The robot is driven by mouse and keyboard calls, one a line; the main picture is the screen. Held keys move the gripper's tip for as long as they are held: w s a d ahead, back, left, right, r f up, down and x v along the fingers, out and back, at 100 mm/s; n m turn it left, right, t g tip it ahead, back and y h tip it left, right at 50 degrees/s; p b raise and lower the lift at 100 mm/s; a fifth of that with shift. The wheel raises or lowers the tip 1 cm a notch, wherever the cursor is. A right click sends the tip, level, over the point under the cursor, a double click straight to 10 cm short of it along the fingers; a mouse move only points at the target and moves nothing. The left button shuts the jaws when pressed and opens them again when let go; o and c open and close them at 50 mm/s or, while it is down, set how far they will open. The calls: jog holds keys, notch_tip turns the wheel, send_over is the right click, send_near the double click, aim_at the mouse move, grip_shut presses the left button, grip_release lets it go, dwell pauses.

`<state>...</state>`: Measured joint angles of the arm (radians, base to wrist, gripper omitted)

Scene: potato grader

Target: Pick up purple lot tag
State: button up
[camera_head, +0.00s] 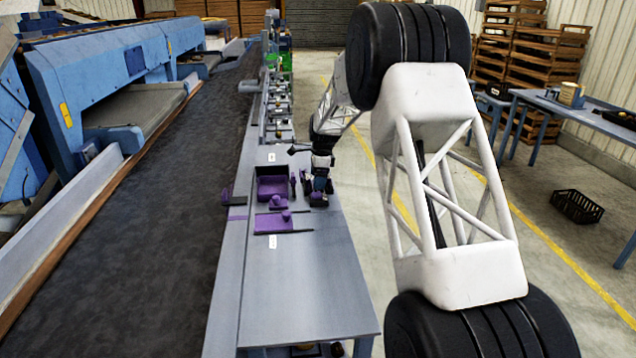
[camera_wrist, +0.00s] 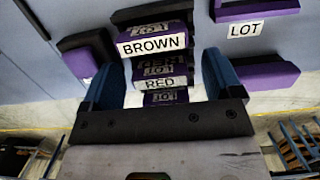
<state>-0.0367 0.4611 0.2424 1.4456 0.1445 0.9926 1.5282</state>
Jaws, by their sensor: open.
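A dark holder with purple lot tags (camera_wrist: 160,70) lies between and beyond the fingers in the wrist view. White labels there read BROWN and RED, and part of LOT shows below. In the head view a purple tag block (camera_head: 318,199) sits on the bench right under my gripper (camera_head: 320,186). In the wrist view my gripper (camera_wrist: 163,62) has its two blue fingers apart, one on each side of the tags. Whether the fingers touch them I cannot tell. The gripper's dark body hides the nearer part of the stack.
Dark-and-purple blocks (camera_wrist: 80,62) and (camera_wrist: 270,75) flank the fingers. A dark conveyor belt (camera_head: 150,210) runs left of the bench.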

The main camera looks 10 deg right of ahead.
jog(key=c, duration=0.9)
jog(key=shift+r, duration=0.2)
jog(key=shift+c, duration=0.2)
jog(key=shift+r, duration=1.4)
jog(key=shift+s+r, duration=0.2)
jog(key=shift+r, duration=0.05)
jog(key=s, duration=0.5)
jog(key=s+r, duration=0.1)
jog(key=s, duration=0.4)
jog(key=s+d, duration=0.1)
jog(key=s, duration=0.4)
jog(key=shift+s+r, duration=0.2)
jog(key=shift+s, duration=0.1)
jog(key=shift+w, duration=0.1)
